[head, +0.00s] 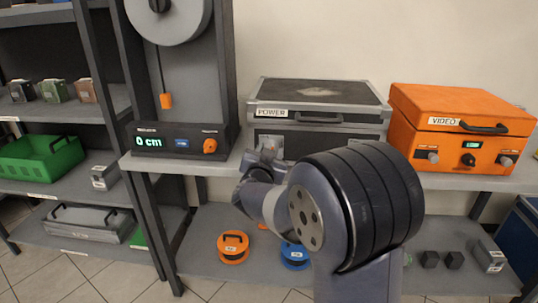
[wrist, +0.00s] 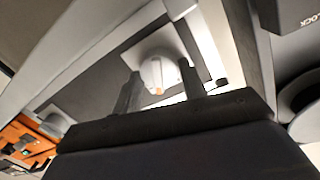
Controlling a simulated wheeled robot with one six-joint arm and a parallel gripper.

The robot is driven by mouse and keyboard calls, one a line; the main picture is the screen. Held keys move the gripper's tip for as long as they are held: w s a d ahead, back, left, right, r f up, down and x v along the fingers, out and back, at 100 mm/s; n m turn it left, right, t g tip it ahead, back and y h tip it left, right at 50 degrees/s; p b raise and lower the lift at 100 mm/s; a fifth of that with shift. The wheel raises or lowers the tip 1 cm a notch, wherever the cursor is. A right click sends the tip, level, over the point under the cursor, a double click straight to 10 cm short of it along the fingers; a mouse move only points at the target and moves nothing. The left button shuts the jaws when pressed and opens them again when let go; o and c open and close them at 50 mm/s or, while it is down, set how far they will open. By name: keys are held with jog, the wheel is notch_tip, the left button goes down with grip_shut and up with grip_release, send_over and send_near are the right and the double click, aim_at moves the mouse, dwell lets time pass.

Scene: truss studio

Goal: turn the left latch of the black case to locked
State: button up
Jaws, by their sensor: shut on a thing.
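The black case (head: 275,137), with grey edges and a POWER label, sits shut on the shelf top in the head view. My gripper (wrist: 160,84) is at the left part of its front. In the wrist view the two dark fingers stand on either side of a pale latch knob (wrist: 154,68) with a small orange mark, on a grey square plate on the case front. The gripper is shut on this left latch. In the head view my arm hides part of the case front and most of the latch. I cannot tell the latch's exact angle.
The orange VIDEO case (head: 465,118) stands to the right. A dark device (head: 180,141) showing 0 cm stands close on the left. An orange reel (head: 233,246) and a blue reel (head: 295,255) lie on the shelf below. A dark block lettered LOCK (wrist: 303,14) is near the gripper.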

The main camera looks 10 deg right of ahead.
jog(key=shift+d+f+m+y+b, duration=0.1)
jog(key=shift+m+y+b, duration=0.25)
jog(key=shift+m+b, duration=1.85)
jog(key=shift+d+m+y+b, duration=0.1)
jog(key=shift+m+y+b, duration=0.45)
jog(key=shift+m, duration=3.15)
jog(key=shift+h, duration=0.3)
jog(key=o, duration=1)
jog(key=shift+s+a, duration=0.1)
